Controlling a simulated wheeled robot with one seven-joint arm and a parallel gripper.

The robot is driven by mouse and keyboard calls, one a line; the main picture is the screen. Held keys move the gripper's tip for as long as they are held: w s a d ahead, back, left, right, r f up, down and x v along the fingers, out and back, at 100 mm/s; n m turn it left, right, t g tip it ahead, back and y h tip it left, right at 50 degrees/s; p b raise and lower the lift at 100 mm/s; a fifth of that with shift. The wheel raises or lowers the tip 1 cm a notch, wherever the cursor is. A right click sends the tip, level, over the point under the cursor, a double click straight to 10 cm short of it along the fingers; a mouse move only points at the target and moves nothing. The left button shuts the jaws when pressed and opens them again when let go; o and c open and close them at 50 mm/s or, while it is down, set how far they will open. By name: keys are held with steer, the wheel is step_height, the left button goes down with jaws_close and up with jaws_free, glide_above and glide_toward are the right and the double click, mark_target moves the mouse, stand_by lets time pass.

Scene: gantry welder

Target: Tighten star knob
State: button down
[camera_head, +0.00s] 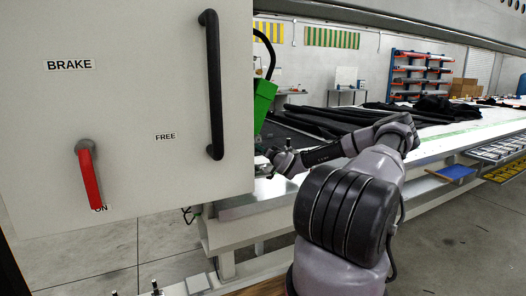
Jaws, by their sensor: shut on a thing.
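My gripper (272,160) is at the end of my grey arm, just right of the lower right edge of the large white cabinet. It is low beside the green part of the machine and over the near end of the long table. Its jaws are shut on a small dark thing, which I take to be the star knob. The knob's shape is mostly hidden by the fingers and too small to make out.
The white cabinet (120,140) fills the left, with a black handle (212,85) and a red brake lever (90,178). A green machine part (263,103) stands behind its edge. The long table (440,145) carries dark material (340,115). Floor at right is free.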

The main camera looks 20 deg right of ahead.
steer(key=shift+c, duration=1.8)
jaws_free()
steer(key=shift+s, duration=0.15)
steer(key=s, duration=1)
steer(key=shift+s+d, duration=0.2)
steer(key=shift+s, duration=0.1)
